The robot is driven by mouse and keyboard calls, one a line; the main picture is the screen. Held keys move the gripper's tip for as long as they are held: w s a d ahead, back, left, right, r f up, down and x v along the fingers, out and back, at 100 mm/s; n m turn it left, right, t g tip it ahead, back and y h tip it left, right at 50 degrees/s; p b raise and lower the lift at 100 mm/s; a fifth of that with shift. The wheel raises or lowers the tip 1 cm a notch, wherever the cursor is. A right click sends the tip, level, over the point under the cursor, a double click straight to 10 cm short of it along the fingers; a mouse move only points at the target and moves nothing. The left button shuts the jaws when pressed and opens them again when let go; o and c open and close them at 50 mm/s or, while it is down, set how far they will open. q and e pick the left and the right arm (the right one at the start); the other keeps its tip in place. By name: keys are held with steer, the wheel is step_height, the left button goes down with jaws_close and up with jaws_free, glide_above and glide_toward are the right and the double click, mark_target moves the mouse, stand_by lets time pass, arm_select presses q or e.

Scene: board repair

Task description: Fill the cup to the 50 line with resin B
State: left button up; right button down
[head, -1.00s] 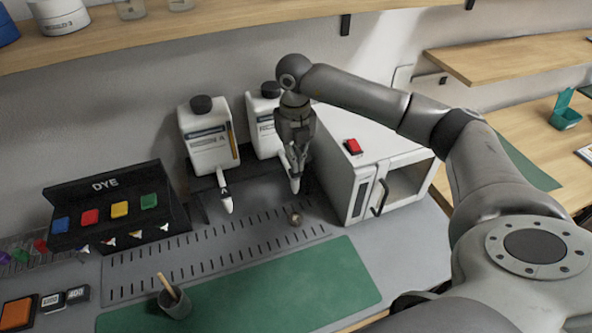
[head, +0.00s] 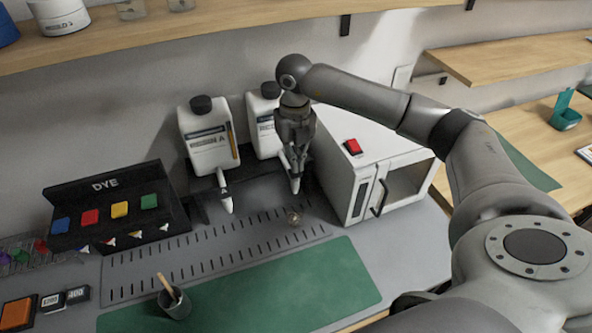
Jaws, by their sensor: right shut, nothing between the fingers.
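The resin B bottle (head: 265,124) is white with a black cap. It stands on the dark dispenser stand, partly hidden behind my right gripper. My right gripper (head: 296,172) is shut and empty, pointing down in front of this bottle at its spout. The white spout tip (head: 295,186) shows just below the fingers. A small, clear round cup (head: 294,218) sits on the slotted grey bench below that spout. Its level and line marks are too small to read. My left gripper is not in view.
The resin A bottle (head: 207,137) stands to the left, its spout (head: 226,204) pointing down. A white oven-like box (head: 352,185) is close on the right. The dye rack (head: 105,185) is at left.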

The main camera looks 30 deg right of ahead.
steer(key=shift+f, duration=0.2)
steer(key=shift+f+b, duration=1.15)
steer(key=shift+f, duration=0.25)
steer(key=shift+r, duration=0.1)
stand_by(3.5)
steer(key=shift+r+p, duration=0.55)
steer(key=shift+r, duration=0.4)
stand_by(0.8)
steer(key=shift+r+p, duration=2)
steer(key=shift+r, duration=1.05)
